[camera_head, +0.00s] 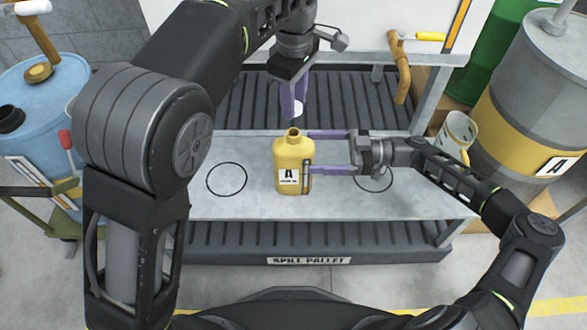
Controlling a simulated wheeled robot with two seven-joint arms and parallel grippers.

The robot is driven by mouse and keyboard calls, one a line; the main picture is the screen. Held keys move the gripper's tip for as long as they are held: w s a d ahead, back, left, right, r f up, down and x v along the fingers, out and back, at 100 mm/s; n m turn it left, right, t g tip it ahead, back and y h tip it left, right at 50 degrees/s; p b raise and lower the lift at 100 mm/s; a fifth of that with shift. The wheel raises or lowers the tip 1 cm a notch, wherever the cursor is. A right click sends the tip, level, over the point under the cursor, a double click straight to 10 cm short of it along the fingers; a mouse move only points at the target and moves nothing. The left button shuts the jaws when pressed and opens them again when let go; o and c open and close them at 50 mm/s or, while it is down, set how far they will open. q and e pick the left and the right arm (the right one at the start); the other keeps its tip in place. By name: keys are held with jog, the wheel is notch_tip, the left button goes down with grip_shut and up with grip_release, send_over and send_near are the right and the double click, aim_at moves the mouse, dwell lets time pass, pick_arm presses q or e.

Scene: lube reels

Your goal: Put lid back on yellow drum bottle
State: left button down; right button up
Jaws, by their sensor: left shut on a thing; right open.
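The yellow drum bottle (289,165) stands upright on the grey metal bench (240,205), with a black "A" on its label and its round neck (292,133) uncovered. My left gripper (294,105) points down above the bottle and is shut on a small white lid (297,110), which is mostly hidden between the purple fingers. The lid is apart from the neck, above it in the picture. My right gripper (312,152) reaches in from the right and is open, its purple fingers at the bottle's right side. I cannot tell whether they touch it.
Black circles mark the bench left (226,180) and right (374,180) of the bottle. A blue drum (40,95) stands at the left. A grey and yellow drum (530,105) and a clear jug (459,130) are at the right. A tan spout (402,75) hangs behind.

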aim_at(293, 152)
jog(key=a, duration=0.6)
jog(key=shift+a, duration=0.35)
jog(key=shift+c, duration=0.3)
grip_shut()
dwell(0.4)
